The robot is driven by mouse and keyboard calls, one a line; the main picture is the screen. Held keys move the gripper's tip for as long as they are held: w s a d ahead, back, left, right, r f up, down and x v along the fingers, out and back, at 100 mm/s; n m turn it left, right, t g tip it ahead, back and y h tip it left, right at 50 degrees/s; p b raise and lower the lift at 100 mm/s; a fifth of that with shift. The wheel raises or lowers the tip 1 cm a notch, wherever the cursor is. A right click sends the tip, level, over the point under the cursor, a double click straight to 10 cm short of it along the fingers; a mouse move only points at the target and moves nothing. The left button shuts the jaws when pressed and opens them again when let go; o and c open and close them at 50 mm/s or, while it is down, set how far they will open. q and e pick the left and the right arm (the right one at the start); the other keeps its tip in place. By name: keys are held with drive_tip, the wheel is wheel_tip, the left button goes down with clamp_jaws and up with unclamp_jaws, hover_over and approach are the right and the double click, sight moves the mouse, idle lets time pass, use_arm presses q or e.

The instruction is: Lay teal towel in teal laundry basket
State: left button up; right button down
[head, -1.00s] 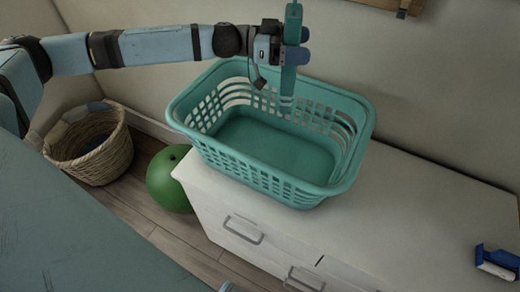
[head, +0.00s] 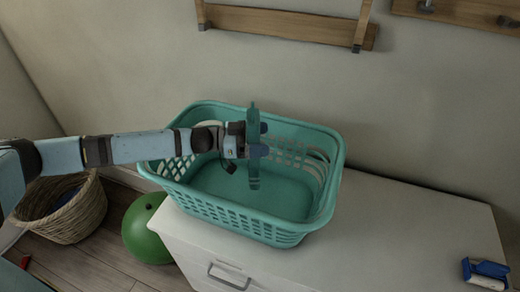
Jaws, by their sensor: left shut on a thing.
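The teal laundry basket (head: 285,228) stands upright on top of a white cabinet. My left gripper (head: 256,141) is over the basket, its arm coming in from the left across the basket's left rim. It is shut on the teal towel (head: 253,172), which hangs upright as a narrow strip, its lower end over the basket's inside. I cannot tell whether the towel touches the basket floor. The basket looks empty otherwise. My right gripper is not in view.
The white cabinet top (head: 400,235) is clear right of the basket, except for a blue and white object (head: 485,272) at the far right. A wicker basket (head: 70,215) and a green ball (head: 145,230) are on the floor at left. Wooden wall racks (head: 285,22) hang behind.

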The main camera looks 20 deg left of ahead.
use_arm(q)
drive_tip(key=shift+f, duration=2)
drive_tip(key=shift+f, duration=0.6)
drive_tip(key=o, duration=1)
drive_tip(key=shift+c, duration=0.2)
drive_tip(key=r+p+v, duration=0.1)
drive_tip(key=v, duration=0.6)
drive_tip(key=shift+a+r, duration=0.15)
drive_tip(key=shift+a, duration=0.05)
drive_tip(key=shift+s, duration=0.15)
